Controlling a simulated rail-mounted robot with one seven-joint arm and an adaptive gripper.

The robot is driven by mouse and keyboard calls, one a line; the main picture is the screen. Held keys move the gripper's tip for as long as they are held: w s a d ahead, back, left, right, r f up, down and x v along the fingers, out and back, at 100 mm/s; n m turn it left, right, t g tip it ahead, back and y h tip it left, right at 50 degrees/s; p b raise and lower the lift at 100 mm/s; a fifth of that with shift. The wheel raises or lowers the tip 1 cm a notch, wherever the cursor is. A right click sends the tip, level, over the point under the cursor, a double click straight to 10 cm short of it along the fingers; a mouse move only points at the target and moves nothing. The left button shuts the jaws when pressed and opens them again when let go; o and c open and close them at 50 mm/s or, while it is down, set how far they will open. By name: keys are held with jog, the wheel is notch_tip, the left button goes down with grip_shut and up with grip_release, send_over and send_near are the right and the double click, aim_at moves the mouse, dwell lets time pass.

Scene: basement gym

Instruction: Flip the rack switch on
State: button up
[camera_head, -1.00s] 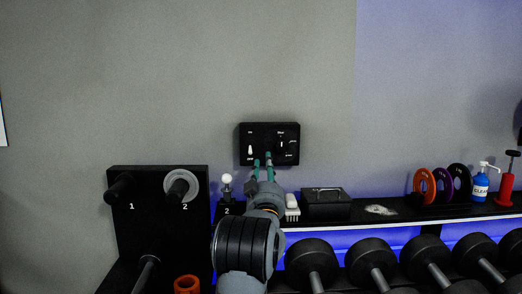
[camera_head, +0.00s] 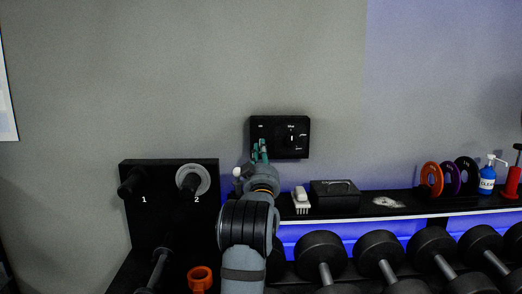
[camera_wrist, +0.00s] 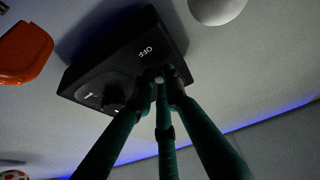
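A black control box (camera_head: 296,146) is fixed to the wall, with a round dial on its right half. It also shows tilted in the wrist view (camera_wrist: 85,85), with the word OFF near the fingertips. The switch on its left half is hidden behind my gripper in the head view. In the wrist view a small pale tip, probably the switch (camera_wrist: 158,79), shows between the fingertips. My gripper (camera_head: 260,150) is at the box's lower left. Its teal fingers (camera_wrist: 161,90) are drawn close around that tip. I cannot tell whether they grip it or whether the switch is up or down.
A shelf below holds a black case (camera_head: 336,194), a white-topped brush (camera_head: 301,201), coloured rings (camera_head: 431,178) and a blue bottle (camera_head: 487,178). Dumbbells (camera_head: 320,254) stand under it. A black peg board (camera_head: 150,215) is at left. The wall above the box is clear.

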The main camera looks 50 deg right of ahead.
jog(key=shift+r, duration=0.1)
grip_shut()
